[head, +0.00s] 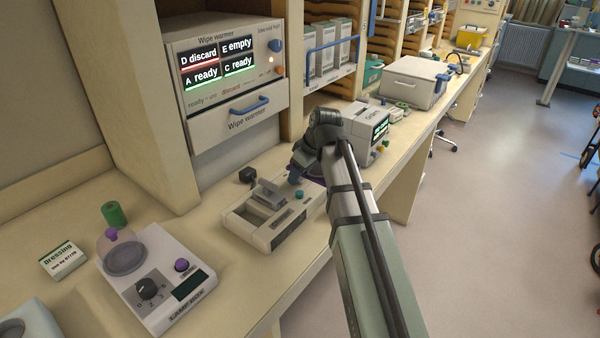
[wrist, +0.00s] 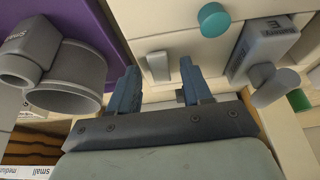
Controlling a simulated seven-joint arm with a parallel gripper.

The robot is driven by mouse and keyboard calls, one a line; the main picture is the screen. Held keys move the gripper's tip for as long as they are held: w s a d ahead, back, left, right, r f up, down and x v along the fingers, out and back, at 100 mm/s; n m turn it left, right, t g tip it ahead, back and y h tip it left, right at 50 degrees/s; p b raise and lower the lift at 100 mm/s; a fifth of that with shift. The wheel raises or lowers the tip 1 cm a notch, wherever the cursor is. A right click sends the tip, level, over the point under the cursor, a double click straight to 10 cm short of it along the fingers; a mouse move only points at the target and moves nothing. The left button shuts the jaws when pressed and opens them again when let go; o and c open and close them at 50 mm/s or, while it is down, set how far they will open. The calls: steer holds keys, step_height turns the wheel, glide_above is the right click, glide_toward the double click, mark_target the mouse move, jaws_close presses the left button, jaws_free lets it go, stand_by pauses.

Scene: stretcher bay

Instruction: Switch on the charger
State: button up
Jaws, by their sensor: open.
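The charger (head: 268,218) looks to be the pale bench unit with open bays and a teal button (head: 299,194). In the wrist view its cream casing (wrist: 175,20) fills the upper middle, with the teal button (wrist: 214,20) at the top. A small pale upright lever (wrist: 161,68) on the casing shows between my fingertips. My gripper (wrist: 159,70) is open, its two blue fingers on either side of that lever. Whether they touch it I cannot tell. In the head view my gripper (head: 295,177) is at the charger's back right, partly hidden by my arm.
A grey block marked E (wrist: 262,42) lies right of the button in the wrist view. A grey cylindrical part (wrist: 70,78) lies left over a purple surface (wrist: 105,25). The wipe warmer (head: 235,110) stands behind; a lamp-like unit with a dial (head: 155,275) stands front left.

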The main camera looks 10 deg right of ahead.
steer(key=shift+c, duration=0.5)
jaws_close()
steer(key=shift+w+a+r+g+h, duration=0.1)
steer(key=shift+w+a+g+h, duration=0.15)
steer(key=shift+g+h, duration=0.25)
steer(key=shift+w+a+r+g+h, duration=0.1)
steer(key=shift+w+g+h, duration=0.2)
steer(key=shift+g+h, duration=0.2)
steer(key=shift+a+g+h, duration=0.15)
steer(key=shift+g+h, duration=0.35)
steer(key=shift+f+g+h, duration=0.1)
steer(key=shift+g+h, duration=0.2)
steer(key=shift+s, duration=0.1)
steer(key=shift+o, duration=0.5)
jaws_free()
